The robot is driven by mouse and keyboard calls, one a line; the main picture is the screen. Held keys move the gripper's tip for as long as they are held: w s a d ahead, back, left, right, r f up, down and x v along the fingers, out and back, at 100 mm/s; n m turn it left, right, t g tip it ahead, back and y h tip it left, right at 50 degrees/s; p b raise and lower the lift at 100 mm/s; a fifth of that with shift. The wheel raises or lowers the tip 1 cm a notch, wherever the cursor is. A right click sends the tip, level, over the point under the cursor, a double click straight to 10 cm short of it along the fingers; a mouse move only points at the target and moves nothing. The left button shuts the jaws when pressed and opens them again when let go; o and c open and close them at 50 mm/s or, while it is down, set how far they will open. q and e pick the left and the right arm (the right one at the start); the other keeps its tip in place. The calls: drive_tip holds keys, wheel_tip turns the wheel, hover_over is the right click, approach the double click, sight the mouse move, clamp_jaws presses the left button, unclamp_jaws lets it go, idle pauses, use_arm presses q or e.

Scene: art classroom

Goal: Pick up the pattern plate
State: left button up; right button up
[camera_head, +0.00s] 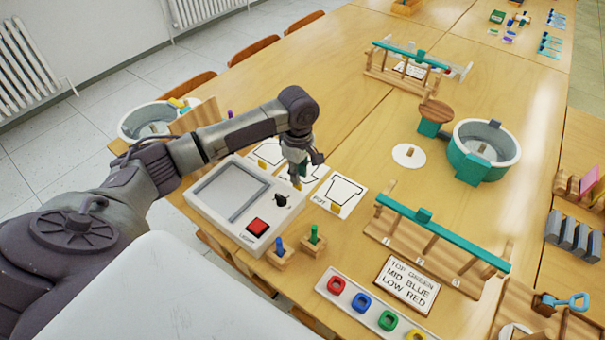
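Several white cards with black outlines lie in a row on the table; any of them may be the pattern plate. The nearest card (344,191) shows a pot shape, lettering that seems to read "POT", and a yellow tab. A middle card (317,171) is partly hidden by my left gripper (298,178). A farther card (266,151) is partly hidden by my arm. My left gripper points down over the middle card, close to its yellow tab. Its fingers are too small and overlapped to tell if they are open, shut or touching it. My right gripper is out of view.
A white light box (205,205) with a red button stands left of the cards. Wooden blocks with blue and green pegs (314,236) stand in front. A teal-railed rack (440,236), a sign (407,283) and a round tub (509,153) are to the right. Table behind the cards is clear.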

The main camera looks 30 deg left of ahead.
use_arm(q)
wheel_tip(320, 180, down, 5)
drive_tip(key=shift+w+r, duration=0.15)
clamp_jaws()
drive_tip(key=shift+r, duration=0.1)
